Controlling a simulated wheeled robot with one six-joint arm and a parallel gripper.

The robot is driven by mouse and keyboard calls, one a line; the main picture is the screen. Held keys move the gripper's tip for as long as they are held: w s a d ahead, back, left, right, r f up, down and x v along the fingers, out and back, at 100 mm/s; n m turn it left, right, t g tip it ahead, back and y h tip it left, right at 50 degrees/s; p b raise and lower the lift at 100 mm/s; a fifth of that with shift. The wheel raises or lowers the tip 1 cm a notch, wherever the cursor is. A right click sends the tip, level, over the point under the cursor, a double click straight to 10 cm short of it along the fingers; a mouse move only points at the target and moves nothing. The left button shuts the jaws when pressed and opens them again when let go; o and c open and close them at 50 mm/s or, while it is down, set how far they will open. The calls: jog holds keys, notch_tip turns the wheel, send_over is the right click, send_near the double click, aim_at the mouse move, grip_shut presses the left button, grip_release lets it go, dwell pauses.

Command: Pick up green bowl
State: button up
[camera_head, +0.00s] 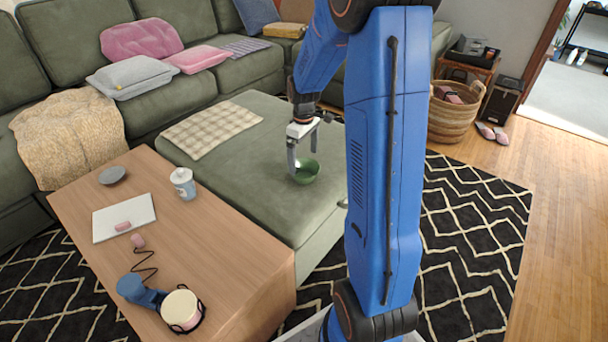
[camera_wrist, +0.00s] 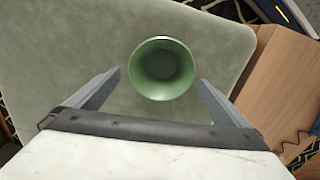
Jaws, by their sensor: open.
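The green bowl (camera_head: 307,171) sits upright on the green ottoman section (camera_head: 262,193) of the sofa, near its right side. In the wrist view the bowl (camera_wrist: 162,69) lies just beyond and between the fingertips, with its inside facing the camera. My gripper (camera_head: 304,165) hangs pointing down over the bowl, with one finger in front of it in the head view. In the wrist view my gripper (camera_wrist: 160,82) is open, its two fingers spread either side of the bowl. Nothing is held between them.
A checked cloth (camera_head: 212,129) lies on the ottoman's far left part. The surface around the bowl is clear.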

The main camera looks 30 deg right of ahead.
aim_at(304, 170)
jog(key=shift+s+f, duration=0.2)
jog(key=shift+f, duration=3.15)
jog(key=c, duration=1)
jog(key=shift+r, duration=0.2)
